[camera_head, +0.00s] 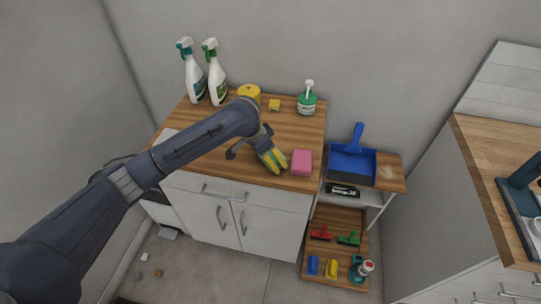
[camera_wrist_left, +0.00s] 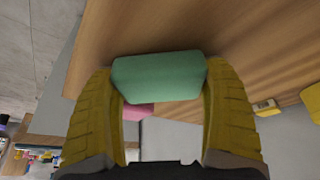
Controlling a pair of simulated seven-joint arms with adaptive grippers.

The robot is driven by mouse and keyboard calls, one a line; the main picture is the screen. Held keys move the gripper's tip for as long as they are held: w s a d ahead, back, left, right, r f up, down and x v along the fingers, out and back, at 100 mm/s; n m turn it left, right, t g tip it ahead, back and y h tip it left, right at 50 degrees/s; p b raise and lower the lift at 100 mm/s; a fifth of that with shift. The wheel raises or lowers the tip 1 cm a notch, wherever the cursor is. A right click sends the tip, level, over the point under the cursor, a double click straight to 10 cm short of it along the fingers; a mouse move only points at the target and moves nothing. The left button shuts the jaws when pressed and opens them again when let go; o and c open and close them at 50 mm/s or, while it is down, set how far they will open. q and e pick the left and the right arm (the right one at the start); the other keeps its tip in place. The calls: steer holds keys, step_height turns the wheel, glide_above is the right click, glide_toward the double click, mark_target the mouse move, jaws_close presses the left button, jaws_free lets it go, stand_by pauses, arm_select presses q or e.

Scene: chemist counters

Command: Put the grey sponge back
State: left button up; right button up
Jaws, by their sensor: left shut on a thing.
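My left gripper (camera_head: 273,162) is low over the front right of the wooden counter. Its yellow fingers are shut on a green, sponge-like block (camera_wrist_left: 160,77), seen between both fingertips in the left wrist view. In the head view the fingers hide most of this block. A pink block (camera_head: 302,162) lies on the counter just right of the gripper, and part of it shows behind the green block in the wrist view (camera_wrist_left: 138,110). I see no clearly grey sponge. My right gripper is out of view.
Two spray bottles (camera_head: 215,75), a yellow roll (camera_head: 249,93), a small yellow block (camera_head: 274,104) and a green pump bottle (camera_head: 307,100) stand at the counter's back. Right of it, a low shelf holds a blue dustpan (camera_head: 352,163) and brushes (camera_head: 322,233). The counter's middle right is clear.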

arm_select(q)
steer(key=o, duration=1)
steer(key=shift+a+r, duration=0.15)
steer(key=shift+r, duration=0.35)
steer(key=v, duration=1.1)
steer(key=shift+s+r, duration=0.1)
